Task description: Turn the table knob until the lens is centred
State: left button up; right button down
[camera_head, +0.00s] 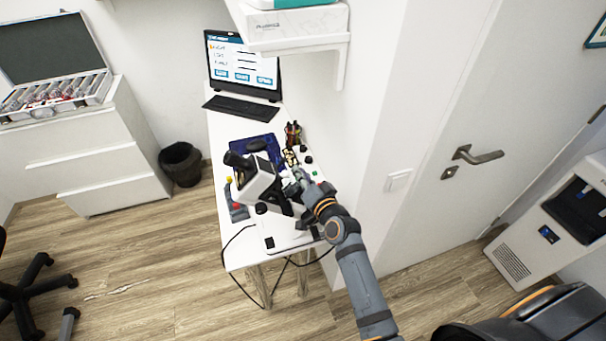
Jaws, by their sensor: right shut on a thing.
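The eye instrument (262,180), white and black with a dark eyepiece tilted up to the left, stands on the narrow white table (228,250). My right gripper (297,186) reaches in from the lower right and is at the right side of the instrument. It is shut on a small part there, which appears to be the table knob; the fingers hide it. I cannot make out the lens or whether it is centred. My left gripper is not in view.
Small dark knobs or buttons (308,160) lie near the gripper. A wall corner stands close on the right. A black cable hangs off the front.

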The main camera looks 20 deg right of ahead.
jog(key=shift+a+f+b, duration=0.2)
jog(key=shift+f+b, duration=0.2)
dwell(0.9)
jog(key=c, duration=1.3)
grip_release()
jog(key=s, duration=0.4)
jog(key=s+d+r, duration=0.1)
jog(key=s, duration=0.3)
jog(key=s+d, duration=0.1)
jog(key=s, duration=0.3)
jog(key=shift+r, duration=0.2)
